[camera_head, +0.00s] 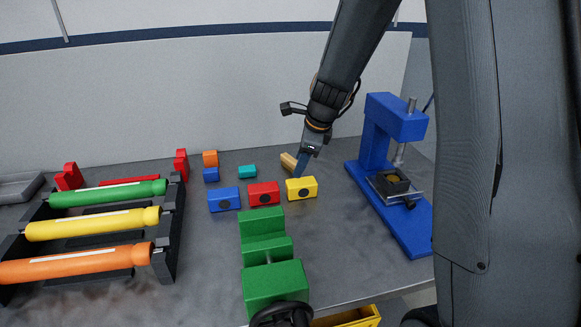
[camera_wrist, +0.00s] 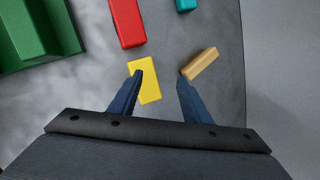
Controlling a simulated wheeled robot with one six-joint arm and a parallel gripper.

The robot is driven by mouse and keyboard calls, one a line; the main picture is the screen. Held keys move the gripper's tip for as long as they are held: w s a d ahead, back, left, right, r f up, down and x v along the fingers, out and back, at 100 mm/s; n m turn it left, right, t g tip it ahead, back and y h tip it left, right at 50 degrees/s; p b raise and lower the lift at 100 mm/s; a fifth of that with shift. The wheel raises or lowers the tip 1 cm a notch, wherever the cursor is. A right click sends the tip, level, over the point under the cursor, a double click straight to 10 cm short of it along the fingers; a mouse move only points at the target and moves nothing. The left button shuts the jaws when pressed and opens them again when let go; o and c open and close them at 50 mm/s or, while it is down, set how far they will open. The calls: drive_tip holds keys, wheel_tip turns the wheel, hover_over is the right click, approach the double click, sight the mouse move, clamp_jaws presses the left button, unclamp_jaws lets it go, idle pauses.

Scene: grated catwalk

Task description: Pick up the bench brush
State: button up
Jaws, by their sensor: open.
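A tan wooden piece (camera_head: 288,162), which looks like the bench brush, lies on the grey bench behind the yellow block. No bristles can be made out. In the wrist view the tan piece (camera_wrist: 201,63) lies tilted, just beyond the right fingertip. My gripper (camera_head: 301,170) is over the bench beside it, fingers pointing down. In the wrist view my gripper (camera_wrist: 160,77) is open with nothing held between its blue fingers. The left finger overlaps the yellow block (camera_wrist: 149,84); whether they touch cannot be told.
Yellow (camera_head: 301,188), red (camera_head: 263,194) and blue (camera_head: 224,199) blocks stand in a row. A green stepped object (camera_head: 267,250) is in front. A blue press (camera_head: 385,140) stands right, a rack of coloured tubes (camera_head: 172,240) left. A wall panel (camera_head: 180,95) closes the back.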

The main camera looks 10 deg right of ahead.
sight(292, 159)
drive_tip(key=w+m, duration=0.3)
drive_tip(key=w+d+f+m+t, duration=0.1)
drive_tip(key=w+m, duration=0.5)
drive_tip(key=w, duration=0.1)
drive_tip(key=shift+d+f+y+b, duration=0.2)
drive_tip(key=shift+d+y+b, duration=0.05)
drive_tip(key=shift+y+b, duration=0.1)
drive_tip(key=p+x, duration=0.1)
drive_tip(key=x, duration=0.6)
drive_tip(key=shift+w+d+f, duration=0.15)
drive_tip(key=shift+f, duration=0.2)
drive_tip(key=shift+f, duration=0.2)
clamp_jaws()
wheel_tip(292, 159, up, 11)
drive_tip(key=shift+f, duration=0.25)
